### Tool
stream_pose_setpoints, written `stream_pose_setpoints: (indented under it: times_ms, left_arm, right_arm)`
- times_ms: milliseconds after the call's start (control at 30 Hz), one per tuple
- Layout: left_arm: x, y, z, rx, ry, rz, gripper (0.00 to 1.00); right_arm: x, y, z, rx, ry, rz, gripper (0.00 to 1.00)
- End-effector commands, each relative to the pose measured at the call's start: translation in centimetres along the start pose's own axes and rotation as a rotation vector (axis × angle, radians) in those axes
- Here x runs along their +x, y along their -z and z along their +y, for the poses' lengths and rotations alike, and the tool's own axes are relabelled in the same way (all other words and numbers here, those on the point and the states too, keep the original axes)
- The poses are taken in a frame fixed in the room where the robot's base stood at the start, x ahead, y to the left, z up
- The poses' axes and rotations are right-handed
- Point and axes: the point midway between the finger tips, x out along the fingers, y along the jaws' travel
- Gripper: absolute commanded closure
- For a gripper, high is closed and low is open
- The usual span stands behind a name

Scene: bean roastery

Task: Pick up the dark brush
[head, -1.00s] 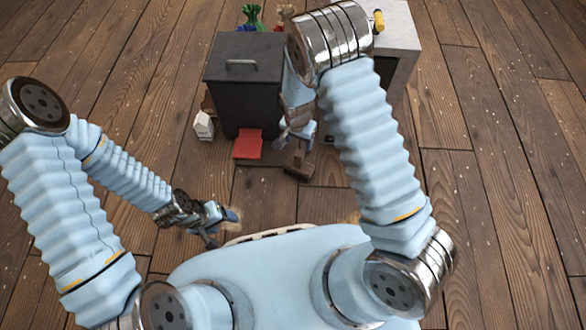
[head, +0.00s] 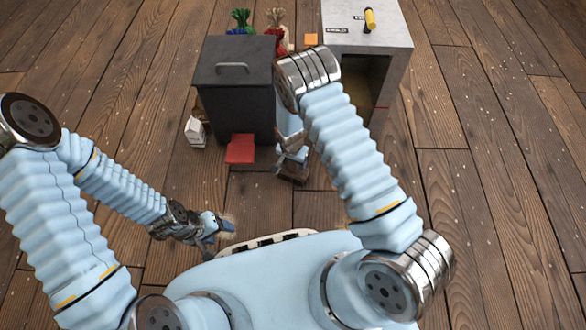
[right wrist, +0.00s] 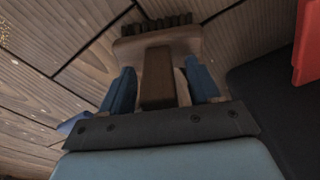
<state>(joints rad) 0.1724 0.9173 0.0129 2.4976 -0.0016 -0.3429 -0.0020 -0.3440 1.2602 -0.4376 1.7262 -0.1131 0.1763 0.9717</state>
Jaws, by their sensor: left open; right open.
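The dark brush (head: 294,175) lies low in front of the dark cabinet, partly hidden by my right gripper (head: 291,153). In the right wrist view the brush (right wrist: 157,48) shows a brown head with dark bristles at the far end. Its brown handle points toward my right gripper (right wrist: 160,85) and lies between the two blue fingers. The fingers are open, with a gap on each side of the handle. My left gripper (head: 216,226) is open and empty near the front of my base, well away from the brush.
A dark cabinet (head: 235,90) with a handle on top stands behind the brush. A red flat piece (head: 240,149) lies at its front. A white carton (head: 196,132) is at its left. A grey open-fronted stand (head: 368,35) bears a yellow item (head: 370,19). The floor to the right is clear.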

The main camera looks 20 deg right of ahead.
Motion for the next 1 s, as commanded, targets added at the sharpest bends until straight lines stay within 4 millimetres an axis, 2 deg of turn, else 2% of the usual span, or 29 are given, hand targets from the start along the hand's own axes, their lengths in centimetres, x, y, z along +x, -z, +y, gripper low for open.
stream_pose_setpoints:
  times_ms: [67,467,767,867,1000]
  left_arm:
    - [0.0,0.0,0.0,0.0,0.0,0.0,0.38]
    - [0.0,0.0,0.0,0.0,0.0,0.0,0.38]
    - [-0.1,0.0,0.0,0.0,0.0,0.0,0.38]
    - [-0.3,0.0,0.1,0.0,0.0,0.0,0.38]
    - [-0.7,0.0,0.2,0.0,0.0,0.0,0.38]
  right_arm:
    - [-0.1,0.0,0.0,0.0,0.0,0.0,0.38]
    - [-0.1,0.0,0.0,-0.001,0.0,0.0,0.98]
    - [-0.3,0.1,0.0,-0.001,0.001,0.001,1.0]
    - [-1.1,0.2,-0.1,-0.001,0.002,0.002,1.0]
    - [-3.2,0.5,-0.1,0.0,0.003,0.002,1.0]
